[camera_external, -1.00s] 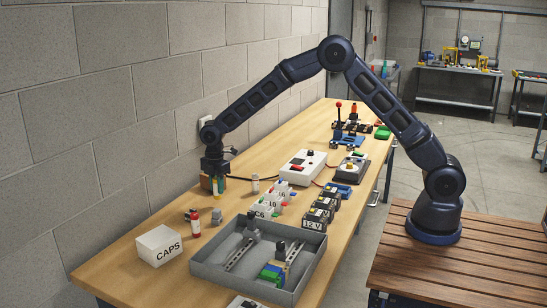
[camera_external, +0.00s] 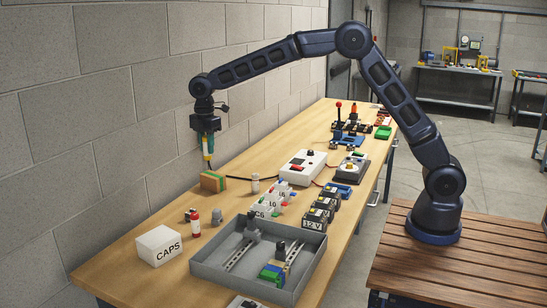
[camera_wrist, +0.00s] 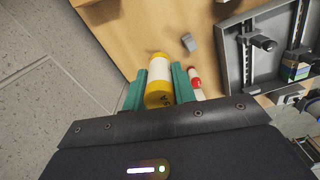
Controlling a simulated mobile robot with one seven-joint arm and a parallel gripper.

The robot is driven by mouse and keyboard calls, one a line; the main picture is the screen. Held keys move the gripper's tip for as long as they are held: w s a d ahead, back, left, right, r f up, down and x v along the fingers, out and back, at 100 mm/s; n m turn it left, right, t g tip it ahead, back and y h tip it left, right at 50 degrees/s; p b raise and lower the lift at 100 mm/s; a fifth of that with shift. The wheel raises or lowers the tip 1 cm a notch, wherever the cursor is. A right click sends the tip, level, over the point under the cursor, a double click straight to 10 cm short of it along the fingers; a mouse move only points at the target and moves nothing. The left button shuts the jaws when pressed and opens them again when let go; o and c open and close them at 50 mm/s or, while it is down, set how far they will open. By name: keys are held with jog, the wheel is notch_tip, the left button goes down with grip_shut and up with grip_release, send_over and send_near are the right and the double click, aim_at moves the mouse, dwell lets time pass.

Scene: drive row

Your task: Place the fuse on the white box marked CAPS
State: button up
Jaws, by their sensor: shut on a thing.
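My gripper (camera_external: 207,146) is raised above the far left part of the bench, near the wall. Its teal fingers are shut on the fuse (camera_external: 208,160), a cylinder with yellow ends and a white band. In the wrist view the fuse (camera_wrist: 158,82) sits between the two fingers (camera_wrist: 159,72). The white box marked CAPS (camera_external: 158,246) stands on the bench at the near left, below and nearer the camera than my gripper. Its top is bare. The box does not show in the wrist view.
A red and white cylinder (camera_external: 195,226) and a small grey part (camera_external: 217,215) stand between the box and a grey tray (camera_external: 205,270). A brown and green block (camera_external: 212,182) is below my gripper.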

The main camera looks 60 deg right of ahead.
jog(key=a+r, duration=0.3)
jog(key=a, duration=1.2)
send_over(171, 234)
notch_tip(171, 234, down, 17)
jog(key=shift+d+r, duration=0.1)
jog(key=o, duration=1)
notch_tip(171, 234, up, 12)
jog(key=shift+r, duration=0.1)
